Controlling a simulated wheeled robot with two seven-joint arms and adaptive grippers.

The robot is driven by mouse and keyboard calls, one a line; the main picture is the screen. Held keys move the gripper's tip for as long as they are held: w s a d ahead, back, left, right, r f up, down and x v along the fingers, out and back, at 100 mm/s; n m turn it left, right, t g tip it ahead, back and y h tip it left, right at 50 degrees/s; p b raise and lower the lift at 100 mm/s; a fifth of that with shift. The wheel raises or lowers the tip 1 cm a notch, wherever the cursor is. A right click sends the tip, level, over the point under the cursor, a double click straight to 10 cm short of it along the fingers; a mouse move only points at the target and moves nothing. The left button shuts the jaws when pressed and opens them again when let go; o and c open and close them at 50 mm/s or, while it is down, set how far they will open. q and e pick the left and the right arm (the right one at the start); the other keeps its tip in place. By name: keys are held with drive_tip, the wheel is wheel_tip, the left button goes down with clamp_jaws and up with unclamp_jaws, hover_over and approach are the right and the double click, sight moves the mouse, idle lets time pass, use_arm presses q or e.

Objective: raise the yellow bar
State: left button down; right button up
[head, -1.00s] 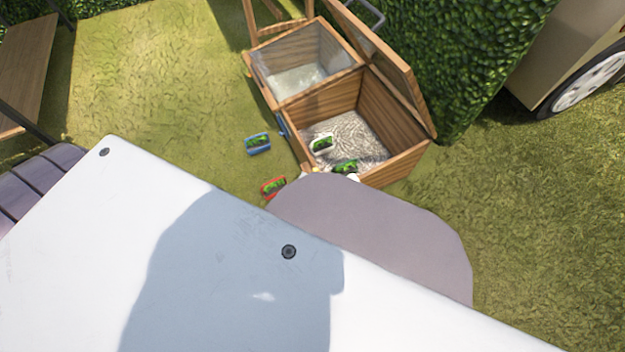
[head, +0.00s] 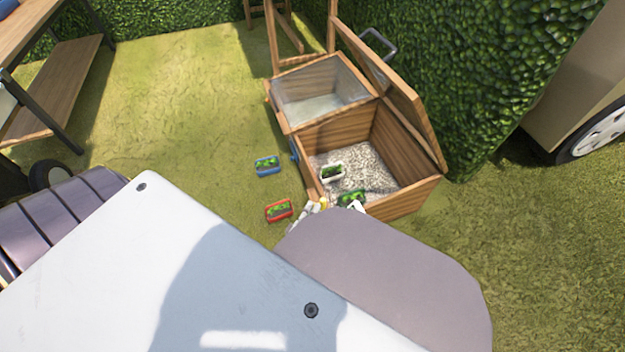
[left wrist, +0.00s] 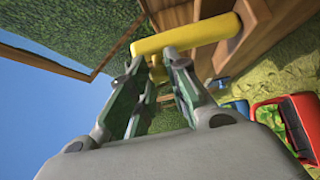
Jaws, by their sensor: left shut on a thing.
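The yellow bar (left wrist: 185,35) crosses the top of the left wrist view, beside the wooden box. My left gripper (left wrist: 156,62) is shut on it, with its fingertips against the bar's lower side. In the head view only a small yellow bit (head: 323,203) of the bar shows at the box's near left corner. The white fingers of my left gripper (head: 312,208) are beside it. My own large white and grey parts hide much of the foreground. I cannot make out my right gripper.
The wooden box (head: 408,203) has a gravel-filled open section, its lid raised, and a glazed section behind. A white planter (head: 332,173) and a green planter (head: 351,197) are inside. Blue (head: 267,167) and red (head: 279,211) planters stand on grass left of it. A hedge (head: 470,90) stands right.

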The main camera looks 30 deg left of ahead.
use_arm(q)
drive_tip(key=shift+s+f, duration=0.1)
drive_tip(key=c, duration=1.3)
unclamp_jaws()
drive_tip(key=shift+r, duration=0.25)
wheel_tip(320, 180, up, 10)
drive_tip(key=shift+f, duration=0.2)
drive_tip(key=shift+c, duration=0.4)
